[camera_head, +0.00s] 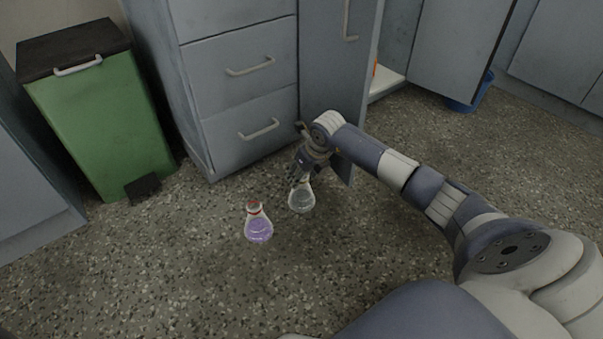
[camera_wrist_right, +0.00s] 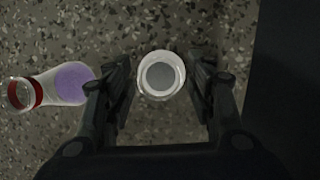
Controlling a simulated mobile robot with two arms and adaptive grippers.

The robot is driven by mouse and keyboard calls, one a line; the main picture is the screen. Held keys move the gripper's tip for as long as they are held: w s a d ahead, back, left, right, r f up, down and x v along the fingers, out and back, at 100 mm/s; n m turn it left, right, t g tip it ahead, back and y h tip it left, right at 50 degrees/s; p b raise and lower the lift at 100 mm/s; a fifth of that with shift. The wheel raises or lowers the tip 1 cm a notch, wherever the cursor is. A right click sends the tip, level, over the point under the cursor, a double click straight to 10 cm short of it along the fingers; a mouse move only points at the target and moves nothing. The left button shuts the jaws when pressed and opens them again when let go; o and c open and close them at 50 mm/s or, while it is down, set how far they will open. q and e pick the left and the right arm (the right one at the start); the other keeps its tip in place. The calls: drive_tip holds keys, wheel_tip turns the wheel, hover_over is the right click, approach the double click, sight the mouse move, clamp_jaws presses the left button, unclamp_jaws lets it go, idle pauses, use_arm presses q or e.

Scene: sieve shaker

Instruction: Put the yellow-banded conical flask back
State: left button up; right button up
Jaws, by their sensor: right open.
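A conical flask with clear or greyish contents (camera_head: 301,198) stands upright on the floor in front of the drawers. Its neck is hidden by my right gripper in the head view, and I see no yellow band on it. In the right wrist view this flask (camera_wrist_right: 161,76) is seen from above, its round mouth between the two fingers. My right gripper (camera_wrist_right: 160,92) is open around the flask's top, with gaps to either side. In the head view my right gripper (camera_head: 300,180) points down over the flask. My left gripper is out of view.
A red-banded flask with purple liquid (camera_head: 258,226) stands close by, to the left; it also shows in the wrist view (camera_wrist_right: 66,85). A grey drawer cabinet (camera_head: 238,95), a green bin (camera_head: 100,120) and an open cupboard door (camera_head: 450,50) are behind. The front floor is clear.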

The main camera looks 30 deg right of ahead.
drive_tip(key=p+v, duration=0.6)
drive_tip(key=v, duration=0.4)
drive_tip(key=shift+r, duration=0.35)
